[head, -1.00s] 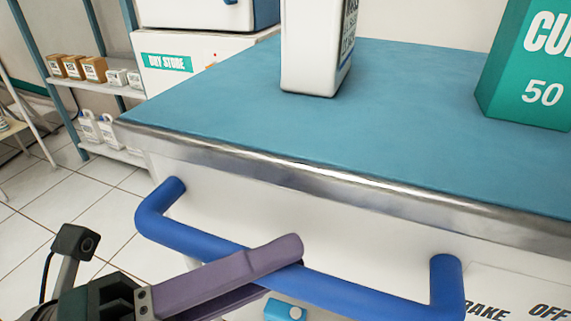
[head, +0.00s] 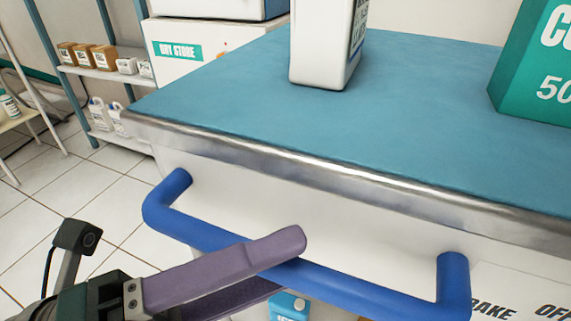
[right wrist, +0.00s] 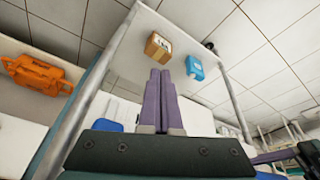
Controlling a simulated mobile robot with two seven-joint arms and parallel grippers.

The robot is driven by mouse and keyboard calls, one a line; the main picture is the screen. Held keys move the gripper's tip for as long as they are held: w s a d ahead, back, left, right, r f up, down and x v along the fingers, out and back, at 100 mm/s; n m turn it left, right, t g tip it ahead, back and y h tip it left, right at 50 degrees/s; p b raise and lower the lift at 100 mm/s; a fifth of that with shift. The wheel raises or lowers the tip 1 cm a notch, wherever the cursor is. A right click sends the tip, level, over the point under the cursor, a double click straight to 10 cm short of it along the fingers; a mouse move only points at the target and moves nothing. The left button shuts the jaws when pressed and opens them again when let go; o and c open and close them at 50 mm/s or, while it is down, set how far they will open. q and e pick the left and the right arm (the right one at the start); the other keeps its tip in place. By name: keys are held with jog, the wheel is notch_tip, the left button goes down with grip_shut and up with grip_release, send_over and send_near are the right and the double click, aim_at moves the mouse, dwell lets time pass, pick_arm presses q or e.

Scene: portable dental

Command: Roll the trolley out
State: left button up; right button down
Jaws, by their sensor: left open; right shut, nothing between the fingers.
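The trolley has a blue top (head: 250,110) with a metal front edge and a blue bar handle (head: 365,290) on its white front. My left gripper (head: 285,266) is open at the middle of the handle. Its upper purple finger lies across the bar, and its lower finger shows partly below and behind it. I cannot tell whether either finger touches the bar. My right gripper (right wrist: 158,80) is shut and empty in the right wrist view. A white bottle (head: 320,50) and a green box (head: 540,70) stand on the trolley top.
A shelf rack (head: 100,75) with small boxes and bottles stands at the left, beside a white cabinet marked "DRY STORE" (head: 205,45). Tiled floor (head: 110,200) is clear left of the trolley. The right wrist view shows an orange case (right wrist: 42,75), a brown box (right wrist: 157,46) and a blue container (right wrist: 195,68).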

pick_arm(q)
jog(key=shift+w, duration=0.1)
jog(key=v, duration=0.9)
jog(key=shift+s+a, duration=0.25)
jog(key=shift+a, duration=0.1)
